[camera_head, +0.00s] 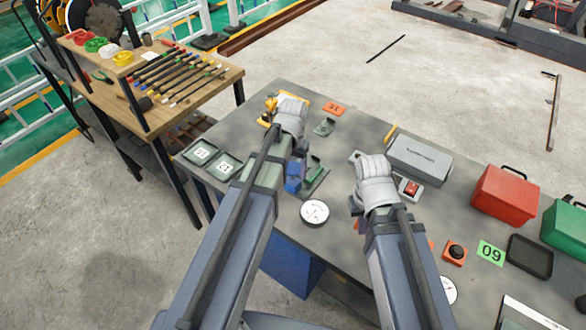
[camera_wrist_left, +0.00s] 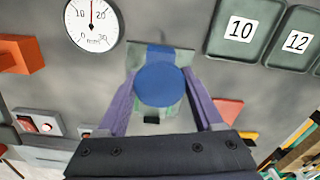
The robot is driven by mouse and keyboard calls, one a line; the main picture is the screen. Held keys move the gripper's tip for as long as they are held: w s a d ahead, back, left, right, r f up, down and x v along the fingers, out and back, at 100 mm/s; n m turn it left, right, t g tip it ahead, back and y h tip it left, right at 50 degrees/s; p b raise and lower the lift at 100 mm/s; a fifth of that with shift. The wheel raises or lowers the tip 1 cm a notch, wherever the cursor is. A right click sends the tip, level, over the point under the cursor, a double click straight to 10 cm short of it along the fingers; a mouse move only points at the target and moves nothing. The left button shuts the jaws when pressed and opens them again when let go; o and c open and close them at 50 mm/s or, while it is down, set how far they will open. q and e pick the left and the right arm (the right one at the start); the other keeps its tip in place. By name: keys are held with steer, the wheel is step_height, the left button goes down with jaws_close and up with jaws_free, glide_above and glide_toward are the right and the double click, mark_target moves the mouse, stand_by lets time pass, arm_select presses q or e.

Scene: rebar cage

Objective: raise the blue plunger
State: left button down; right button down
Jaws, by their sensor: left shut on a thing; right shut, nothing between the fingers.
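The blue plunger (camera_head: 293,178) stands on a small green mount (camera_head: 316,176) on the grey bench. The left wrist view shows its round blue head (camera_wrist_left: 160,84) from above, between the two fingers of my left gripper (camera_wrist_left: 158,92). The left gripper is shut on it. In the head view my left arm partly hides the plunger. How high the plunger stands on its mount cannot be told. My right gripper (camera_head: 357,208) is shut and empty, to the right of the plunger, with its fingertips mostly hidden.
A round dial gauge (camera_head: 314,213) lies close to the plunger. Green numbered trays (camera_head: 212,160) sit left. A grey box (camera_head: 420,158), red box (camera_head: 505,193) and green box (camera_head: 566,222) stand right. A wooden tool table (camera_head: 170,85) is at upper left.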

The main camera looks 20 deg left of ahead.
arm_select(q)
step_height(320, 180, up, 2)
steer(key=shift+w+p, duration=0.1)
steer(key=shift+p, duration=0.95)
steer(key=shift+f, duration=0.1)
steer(key=shift+c, duration=0.2)
jaws_free()
step_height(320, 180, up, 8)
steer(key=p, duration=0.7)
steer(key=shift+p, duration=0.35)
steer(key=shift+f, duration=0.1)
